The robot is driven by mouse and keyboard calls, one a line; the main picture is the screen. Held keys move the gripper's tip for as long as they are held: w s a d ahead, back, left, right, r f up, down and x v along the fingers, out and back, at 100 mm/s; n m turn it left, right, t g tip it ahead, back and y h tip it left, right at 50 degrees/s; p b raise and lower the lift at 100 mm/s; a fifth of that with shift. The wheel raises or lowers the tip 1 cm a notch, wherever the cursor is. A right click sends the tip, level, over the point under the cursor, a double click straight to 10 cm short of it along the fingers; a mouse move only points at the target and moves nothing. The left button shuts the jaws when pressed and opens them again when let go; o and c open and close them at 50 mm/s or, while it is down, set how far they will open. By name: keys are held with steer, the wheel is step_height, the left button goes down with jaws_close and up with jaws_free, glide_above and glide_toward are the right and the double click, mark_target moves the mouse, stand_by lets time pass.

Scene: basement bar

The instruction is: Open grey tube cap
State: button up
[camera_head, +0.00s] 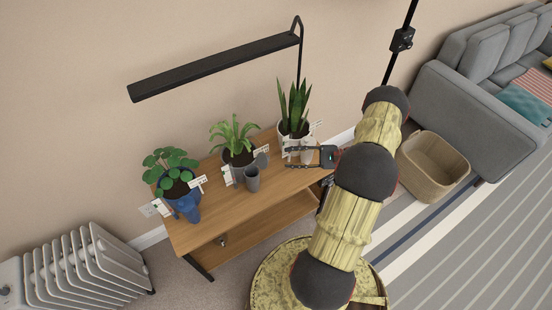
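A small dark grey tube-shaped container (252,180) stands on the wooden table, in front of the middle plant. A grey rounded piece (261,161) shows just behind it; I cannot tell whether this is the cap. A lighter grey container (237,175) stands to the left. My gripper (288,157) reaches in from the right above the table's right part, pointing left. Its two dark fingers are spread apart, with nothing clearly held between them. The fingertips are to the right of the dark grey container and apart from it.
The wooden table (216,219) holds a round-leaved plant in a blue pot (187,205), a middle plant (236,142) and a snake plant (295,108) with white containers near my gripper. A black lamp (215,68) hangs above. A radiator (75,268) and basket (432,165) stand beside.

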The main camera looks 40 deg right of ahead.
mark_target(269, 158)
steer(key=b+x, duration=0.1)
steer(key=x, duration=0.6)
steer(key=shift+c, duration=0.5)
steer(key=c, duration=0.8)
